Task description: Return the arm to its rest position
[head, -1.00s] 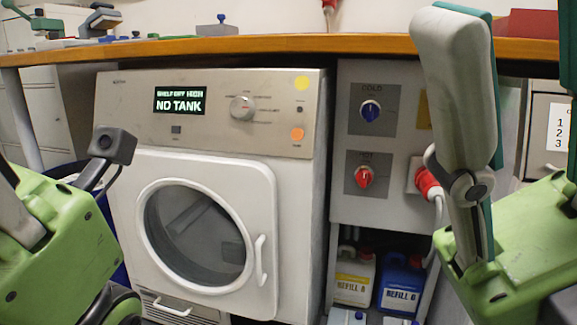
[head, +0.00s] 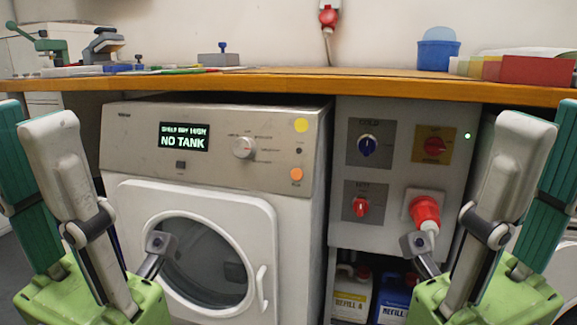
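My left gripper (head: 32,112) stands upright at the left side of the head view, its grey and teal fingers pointing up from a green body. It looks open, with nothing between the fingers. My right gripper (head: 547,115) stands upright at the right side in a near mirror pose. It also looks open and empty. Both are in front of the machines and touch nothing that I can see. The outer part of each gripper is partly cut off by the picture edge.
A white front-loading machine (head: 130,190) reads "NO TANK"; its round door is shut. Beside it is a grey control panel (head: 385,205) with knobs and a red plug (head: 425,212). Refill jugs (head: 350,300) stand below. A wooden counter (head: 290,85) runs above, holding a blue tub (head: 437,48).

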